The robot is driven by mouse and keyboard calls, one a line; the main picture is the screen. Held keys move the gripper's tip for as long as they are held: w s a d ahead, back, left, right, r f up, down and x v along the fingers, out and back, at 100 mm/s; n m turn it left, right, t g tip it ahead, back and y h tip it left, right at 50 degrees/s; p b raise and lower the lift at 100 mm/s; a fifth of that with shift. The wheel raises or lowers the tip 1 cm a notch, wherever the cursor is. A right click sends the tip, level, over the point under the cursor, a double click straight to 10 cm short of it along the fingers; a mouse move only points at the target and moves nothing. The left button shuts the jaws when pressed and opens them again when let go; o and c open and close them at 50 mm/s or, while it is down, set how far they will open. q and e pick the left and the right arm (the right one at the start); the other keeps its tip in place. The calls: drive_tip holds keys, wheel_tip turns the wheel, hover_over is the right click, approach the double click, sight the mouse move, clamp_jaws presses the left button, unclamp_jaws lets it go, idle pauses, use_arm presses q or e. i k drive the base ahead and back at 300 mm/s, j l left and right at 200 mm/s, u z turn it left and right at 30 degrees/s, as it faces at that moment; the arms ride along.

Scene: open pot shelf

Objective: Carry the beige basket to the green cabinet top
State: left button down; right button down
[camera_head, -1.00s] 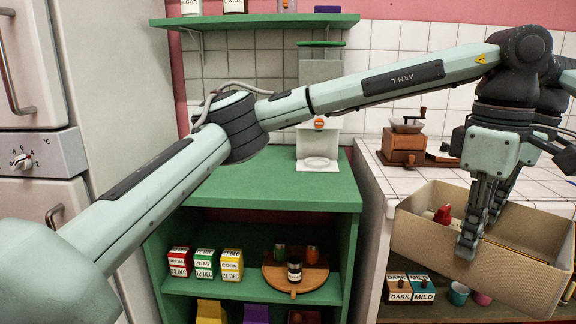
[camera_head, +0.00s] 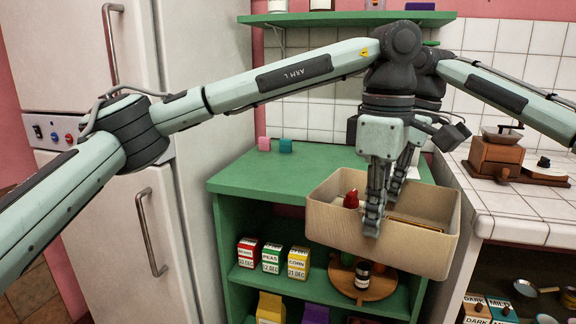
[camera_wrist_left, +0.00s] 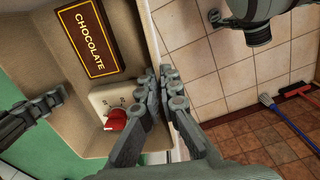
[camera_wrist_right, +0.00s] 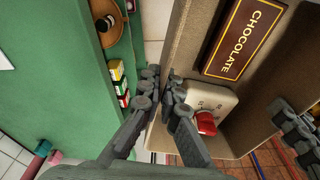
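A brown chocolate box (camera_wrist_left: 88,38) and a pale item with a red knob (camera_wrist_left: 115,119) lie inside. My left gripper (camera_head: 372,222) is shut on the basket's near wall; its fingers also show in the left wrist view (camera_wrist_left: 165,85). My right gripper (camera_head: 396,188) is partly hidden behind the left one; in the right wrist view (camera_wrist_right: 160,90) it is shut on the opposite wall.
A pink block-like item (camera_head: 264,144) and a teal one (camera_head: 285,146) stand at the cabinet top's back left. A white tiled counter (camera_head: 520,212) with a coffee grinder (camera_head: 497,152) is at the right. The fridge (camera_head: 180,120) stands left.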

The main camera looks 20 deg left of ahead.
sight(318, 170)
drive_tip(key=i+u, duration=0.45)
drive_tip(key=i+l, duration=0.15)
drive_tip(key=i, duration=0.75)
